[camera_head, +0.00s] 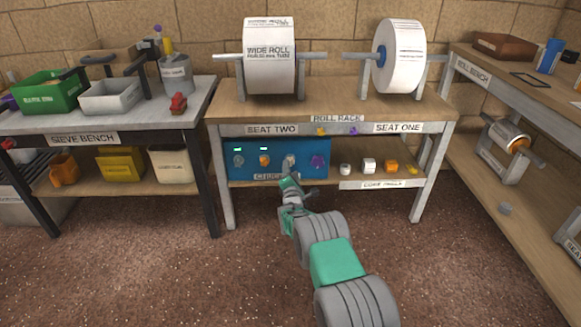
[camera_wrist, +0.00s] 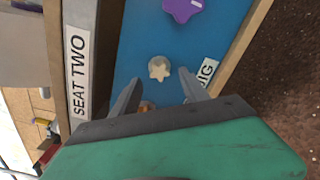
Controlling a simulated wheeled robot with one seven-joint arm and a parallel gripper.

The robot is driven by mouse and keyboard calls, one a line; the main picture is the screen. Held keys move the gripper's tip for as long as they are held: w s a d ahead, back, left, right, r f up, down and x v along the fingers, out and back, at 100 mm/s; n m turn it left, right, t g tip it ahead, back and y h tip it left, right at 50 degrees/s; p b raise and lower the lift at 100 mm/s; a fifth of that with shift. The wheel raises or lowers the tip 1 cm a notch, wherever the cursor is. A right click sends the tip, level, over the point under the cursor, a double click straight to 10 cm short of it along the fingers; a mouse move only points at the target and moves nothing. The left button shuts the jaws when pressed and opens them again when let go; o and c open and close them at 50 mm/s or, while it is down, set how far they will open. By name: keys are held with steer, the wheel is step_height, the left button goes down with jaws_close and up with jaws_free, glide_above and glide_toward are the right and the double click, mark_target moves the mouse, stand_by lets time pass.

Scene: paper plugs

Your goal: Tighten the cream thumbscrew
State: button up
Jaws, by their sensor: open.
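In the head view the cream thumbscrew (camera_head: 289,160) is on the blue panel (camera_head: 300,143) under the roll rack, just above my gripper (camera_head: 289,175). In the wrist view my gripper (camera_wrist: 161,76) is open. Its fingertips lie to the left and right of the thumbscrew, which shows in the gap just beyond them. I see no contact, and the remaining distance is hard to tell.
A purple knob (camera_head: 317,161) is right of the thumbscrew and an orange knob (camera_head: 264,160) is left of it. A grey knob (camera_head: 238,161) is farther left. Several small rolls, one white (camera_head: 369,165), stand on the shelf (camera_head: 390,178). The rack top (camera_head: 330,105) overhangs the panel.

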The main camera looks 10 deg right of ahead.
mark_target(291, 165)
steer(key=n+b, duration=0.2)
steer(key=n, duration=1)
steer(key=shift+w, duration=0.15)
steer(key=shift+w+d, duration=0.15)
steer(key=shift+w, duration=0.8)
steer(key=shift+w+d, duration=0.1)
steer(key=shift+w, duration=0.8)
jaws_close()
